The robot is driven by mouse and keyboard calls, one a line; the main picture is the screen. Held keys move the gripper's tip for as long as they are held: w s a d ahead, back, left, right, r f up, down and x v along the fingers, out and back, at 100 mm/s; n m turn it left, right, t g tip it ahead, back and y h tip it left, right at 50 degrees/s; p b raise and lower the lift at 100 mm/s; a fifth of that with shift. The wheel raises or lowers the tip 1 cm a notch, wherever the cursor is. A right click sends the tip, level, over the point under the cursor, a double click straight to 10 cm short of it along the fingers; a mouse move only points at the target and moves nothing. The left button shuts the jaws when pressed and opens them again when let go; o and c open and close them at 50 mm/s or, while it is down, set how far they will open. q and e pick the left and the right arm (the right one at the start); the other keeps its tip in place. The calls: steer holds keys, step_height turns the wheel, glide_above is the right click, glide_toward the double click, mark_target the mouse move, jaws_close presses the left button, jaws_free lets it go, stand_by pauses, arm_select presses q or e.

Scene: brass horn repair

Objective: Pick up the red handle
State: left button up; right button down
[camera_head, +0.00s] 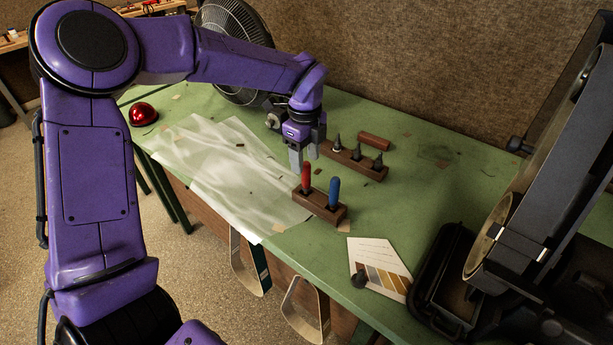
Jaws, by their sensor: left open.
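The red handle (306,177) stands upright in a small brown wooden block (319,207) on the green table. A blue handle (334,191) stands in the same block to its right. My left gripper (304,158) points down just above and behind the red handle, its jaws open and empty. From this angle I cannot tell the exact gap between the fingertips and the handle top. My right gripper does not show.
A wooden rack (350,160) with several dark pointed pieces stands just behind. Clear sheeting (215,165) covers the table's left part, with a red dome (143,114) and a fan (233,50) beyond. A colour card (378,262) and black case (447,285) lie right.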

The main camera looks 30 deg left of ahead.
mark_target(306, 175)
arm_select(q)
step_height(306, 175, down, 6)
steer(key=shift+w+f+p, duration=0.1)
steer(key=shift+w+p, duration=0.05)
steer(key=shift+p, duration=1.1)
steer(key=shift+f, duration=0.25)
jaws_close()
steer(key=shift+r, duration=0.15)
